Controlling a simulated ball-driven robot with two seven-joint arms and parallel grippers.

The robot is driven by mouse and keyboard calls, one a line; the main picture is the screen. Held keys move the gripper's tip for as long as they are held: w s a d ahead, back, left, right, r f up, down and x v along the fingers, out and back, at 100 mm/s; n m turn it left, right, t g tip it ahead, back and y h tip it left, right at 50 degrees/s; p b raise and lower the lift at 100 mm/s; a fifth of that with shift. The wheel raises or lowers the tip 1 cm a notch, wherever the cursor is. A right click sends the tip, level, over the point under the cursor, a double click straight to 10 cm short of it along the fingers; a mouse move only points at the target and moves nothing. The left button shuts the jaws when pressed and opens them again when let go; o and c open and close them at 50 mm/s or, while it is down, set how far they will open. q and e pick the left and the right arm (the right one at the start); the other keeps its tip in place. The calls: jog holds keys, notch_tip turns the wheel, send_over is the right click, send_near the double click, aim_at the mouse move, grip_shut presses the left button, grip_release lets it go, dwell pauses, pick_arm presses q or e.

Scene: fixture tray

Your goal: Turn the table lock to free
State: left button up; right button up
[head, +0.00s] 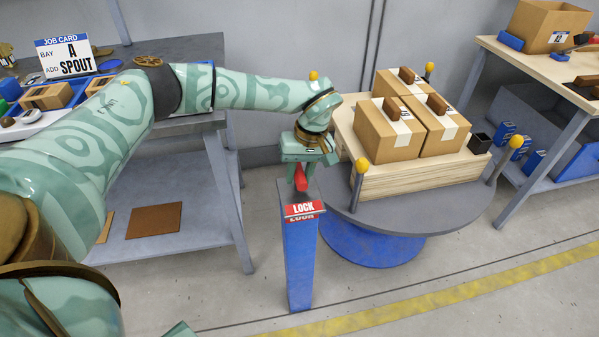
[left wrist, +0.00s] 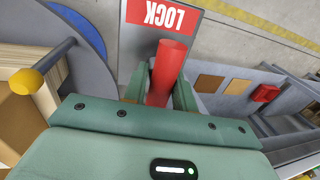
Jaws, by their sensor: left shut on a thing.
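The table lock is a blue post (head: 300,258) with a red and white LOCK label (head: 304,209) on its top plate. Its red handle (head: 301,178) stands up from the plate. My left gripper (head: 301,172) is above the post, shut on the red handle. In the left wrist view the red handle (left wrist: 169,68) sits between the fingers (left wrist: 159,92), with the LOCK label (left wrist: 165,14) beyond it. The round grey table (head: 440,207) is just right of the post. My right gripper is not in view.
The round table carries a wooden crate base (head: 420,178) with cardboard boxes (head: 390,132), and posts with yellow knobs (head: 362,165) stand at its rim. A workbench with a job card (head: 65,57) is at left. Another bench (head: 550,67) is at right. The front floor is clear.

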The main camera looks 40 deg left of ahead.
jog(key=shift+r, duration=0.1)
pick_arm(q)
jog(key=n+p, duration=0.3)
jog(key=shift+w+r, duration=0.1)
jog(key=shift+r, duration=0.2)
jog(key=n+h+p, duration=0.1)
jog(key=n+p, duration=0.1)
jog(key=n, duration=0.1)
jog(key=shift+w+g, duration=0.1)
jog(key=shift+g, duration=0.2)
jog(key=n+h+p, duration=0.1)
jog(key=n+p, duration=0.1)
jog(key=n, duration=0.4)
jog(key=shift+w+f+p, duration=0.1)
jog(key=shift+p, duration=0.2)
jog(key=n+p, duration=0.1)
jog(key=n, duration=0.2)
jog(key=shift+a+n+h, duration=0.15)
jog(key=shift+n+h, duration=0.15)
jog(key=shift+h, duration=0.1)
jog(key=shift+n+p, duration=0.45)
jog(key=shift+n, duration=0.05)
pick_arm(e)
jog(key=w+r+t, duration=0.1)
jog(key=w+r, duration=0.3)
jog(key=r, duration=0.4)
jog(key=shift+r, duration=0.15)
pick_arm(q)
jog(key=shift+f, duration=0.1)
